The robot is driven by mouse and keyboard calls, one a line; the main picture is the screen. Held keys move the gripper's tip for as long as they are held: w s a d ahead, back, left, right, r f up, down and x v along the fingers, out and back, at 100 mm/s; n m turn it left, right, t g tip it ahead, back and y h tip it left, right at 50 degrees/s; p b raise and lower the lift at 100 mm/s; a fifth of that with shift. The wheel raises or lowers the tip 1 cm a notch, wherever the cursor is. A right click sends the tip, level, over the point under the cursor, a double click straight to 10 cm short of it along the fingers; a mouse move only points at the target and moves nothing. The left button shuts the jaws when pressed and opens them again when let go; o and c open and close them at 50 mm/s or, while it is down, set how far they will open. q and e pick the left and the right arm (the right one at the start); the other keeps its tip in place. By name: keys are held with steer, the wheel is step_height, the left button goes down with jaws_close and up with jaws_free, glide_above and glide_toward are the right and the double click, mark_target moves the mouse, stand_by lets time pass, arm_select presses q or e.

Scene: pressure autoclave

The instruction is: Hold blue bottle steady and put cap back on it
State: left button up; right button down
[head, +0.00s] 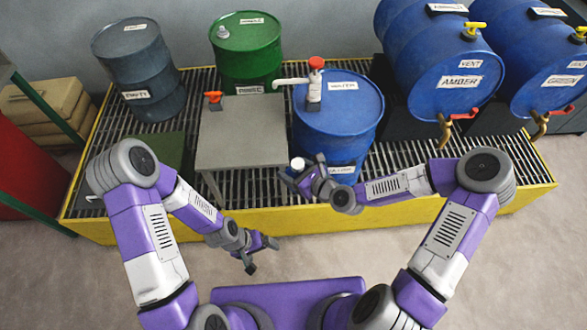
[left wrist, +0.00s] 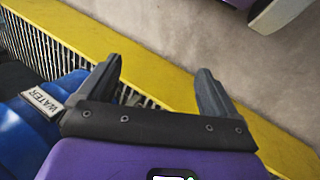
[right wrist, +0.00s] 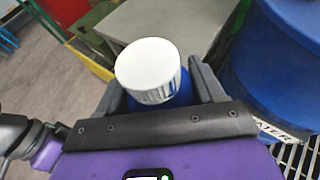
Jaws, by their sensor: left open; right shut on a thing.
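My right gripper (head: 303,171) is shut on the blue bottle (right wrist: 178,100), which sits between its fingers in the right wrist view. The white cap (right wrist: 148,66) is on top of the bottle; whether it is fully seated I cannot tell. In the head view the white cap (head: 297,163) shows at the right fingertips, in front of the blue water drum, and the bottle's body is mostly hidden. My left gripper (head: 262,256) is open and empty, lower and nearer to me, apart from the bottle. The left wrist view shows nothing between its fingers (left wrist: 157,72).
A grey table (head: 240,140) stands left of the blue water drum (head: 360,110) on a grated platform with a yellow edge (head: 420,214). Green (head: 246,45) and dark (head: 135,70) drums stand behind. Blue drums with taps (head: 430,80) lie at the right. The floor in front is clear.

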arm_select(q)
steer(key=shift+s+a+f+t, duration=0.2)
steer(key=shift+s+a, duration=0.15)
steer(key=shift+a, duration=0.1)
steer(key=shift+s+a+f+t, duration=0.2)
steer(key=shift+s+a, duration=0.1)
steer(key=shift+a, duration=0.1)
arm_select(e)
steer(key=shift+r, duration=0.1)
